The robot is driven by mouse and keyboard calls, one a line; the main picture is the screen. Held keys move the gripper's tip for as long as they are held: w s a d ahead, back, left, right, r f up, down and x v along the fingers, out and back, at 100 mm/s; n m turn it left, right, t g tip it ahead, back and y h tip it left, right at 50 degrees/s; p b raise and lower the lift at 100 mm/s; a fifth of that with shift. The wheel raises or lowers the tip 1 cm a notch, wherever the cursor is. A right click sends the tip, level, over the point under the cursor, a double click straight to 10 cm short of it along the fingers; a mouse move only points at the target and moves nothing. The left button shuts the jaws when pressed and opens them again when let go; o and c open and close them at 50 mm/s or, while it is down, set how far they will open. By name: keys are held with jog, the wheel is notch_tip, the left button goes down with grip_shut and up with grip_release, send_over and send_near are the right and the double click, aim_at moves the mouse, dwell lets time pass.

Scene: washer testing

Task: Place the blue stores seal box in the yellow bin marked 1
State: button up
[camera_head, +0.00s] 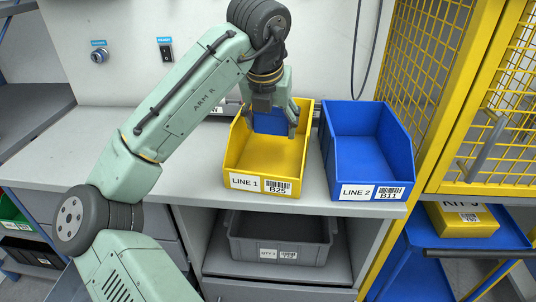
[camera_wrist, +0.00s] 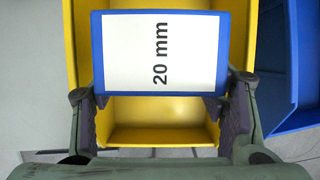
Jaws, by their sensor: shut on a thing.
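A yellow bin (camera_head: 233,169) with a label reading LINE 1 stands on the workbench. My gripper (camera_head: 272,122) is over this bin, pointing down, with its fingers around a blue box (camera_head: 268,122). In the wrist view the blue box (camera_wrist: 98,60) has a white label reading 20 mm and sits between both fingers of my gripper (camera_wrist: 160,105). The yellow bin (camera_wrist: 160,137) shows below the box. The bin floor looks empty where it shows; part is hidden behind the box. I cannot tell how far the box is above the floor.
A blue bin (camera_head: 367,152) labelled LINE 2 stands just right of the yellow bin. A grey bin (camera_head: 280,240) sits on the shelf below. A yellow mesh frame (camera_head: 445,100) rises at the right. The bench (camera_head: 190,160) is clear left of the yellow bin.

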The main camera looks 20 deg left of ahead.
aim_at(267, 118)
notch_tip(267, 118, down, 8)
jog(key=shift+r, duration=0.15)
dwell(0.4)
jog(key=o, duration=1.3)
jog(key=v, duration=1.2)
jog(key=shift+w+b, duration=0.1)
jog(key=shift+b, duration=0.2)
jog(key=shift+w+r, duration=0.1)
